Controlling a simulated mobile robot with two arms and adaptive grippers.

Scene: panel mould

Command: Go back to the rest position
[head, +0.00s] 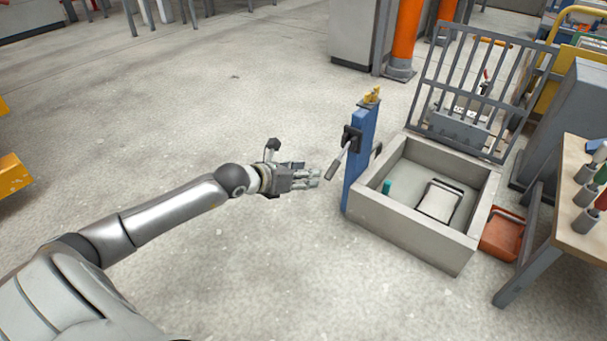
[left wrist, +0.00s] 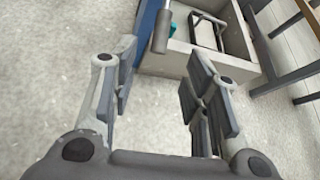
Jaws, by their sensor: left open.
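My left gripper (head: 312,176) is stretched out in the middle of the head view, open and empty. In the left wrist view its two fingers (left wrist: 158,85) stand apart with only bare floor between them. Just right of its tips in the head view is a lever handle (head: 339,163) on a blue post (head: 360,160); a small gap seems to separate them. The handle also shows beyond the fingers in the left wrist view (left wrist: 162,32). My right gripper shows in neither view.
A grey open box (head: 415,222) holds a white-topped block (head: 440,201) and a teal peg (head: 386,187). A barred grate (head: 478,85) stands raised behind it. A red bin (head: 503,235) and a wooden table (head: 575,215) are at right.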

